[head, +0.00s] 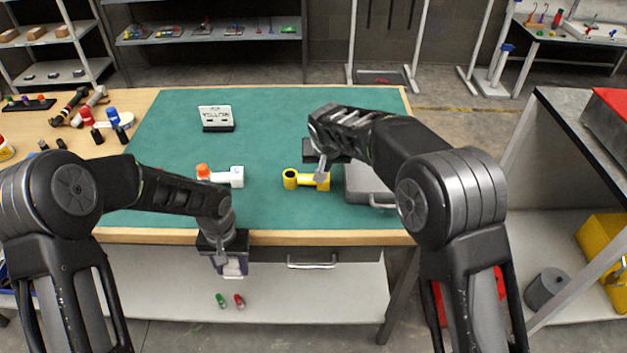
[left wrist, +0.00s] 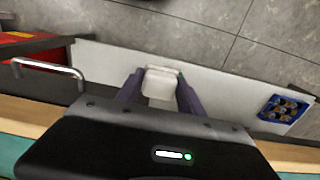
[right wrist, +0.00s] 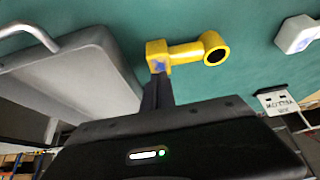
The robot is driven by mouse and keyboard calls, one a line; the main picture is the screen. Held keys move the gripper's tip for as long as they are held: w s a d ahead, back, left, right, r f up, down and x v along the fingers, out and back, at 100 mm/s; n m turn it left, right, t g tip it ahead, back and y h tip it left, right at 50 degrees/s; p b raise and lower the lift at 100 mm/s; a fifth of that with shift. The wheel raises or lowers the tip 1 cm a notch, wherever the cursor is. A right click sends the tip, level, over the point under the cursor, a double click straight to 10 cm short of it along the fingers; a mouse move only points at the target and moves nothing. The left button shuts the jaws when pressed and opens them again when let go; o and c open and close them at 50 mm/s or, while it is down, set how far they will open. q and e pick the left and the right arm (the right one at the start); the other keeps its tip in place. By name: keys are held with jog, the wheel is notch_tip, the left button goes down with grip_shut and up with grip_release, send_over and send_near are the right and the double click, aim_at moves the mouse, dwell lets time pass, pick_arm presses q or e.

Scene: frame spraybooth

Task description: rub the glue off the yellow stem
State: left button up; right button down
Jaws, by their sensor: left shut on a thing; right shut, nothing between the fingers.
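The yellow stem (head: 304,180) lies on the green mat; one end is a round ring, the other a square block. In the right wrist view the yellow stem (right wrist: 188,52) has a blue-purple patch, likely the glue (right wrist: 160,66), on its square end. My right gripper (head: 322,172) is shut and empty, its fingertips at that end; in the right wrist view (right wrist: 157,82) they seem to touch or nearly touch it. My left gripper (head: 235,265) is shut on a white block (left wrist: 160,85), held in front of the bench's front edge. Its fingers flank the block.
A grey case (head: 368,184) lies right of the yellow stem. A small sign (head: 215,115) stands behind. Bottles and tools crowd the bench's left end. The mat's front strip is clear.

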pick_arm(q)
jog(key=shift+f, duration=0.3)
pick_arm(e)
jog(key=shift+f, duration=0.35)
pick_arm(q)
jog(key=shift+r, duration=0.1)
pick_arm(e)
jog(key=shift+r, duration=0.15)
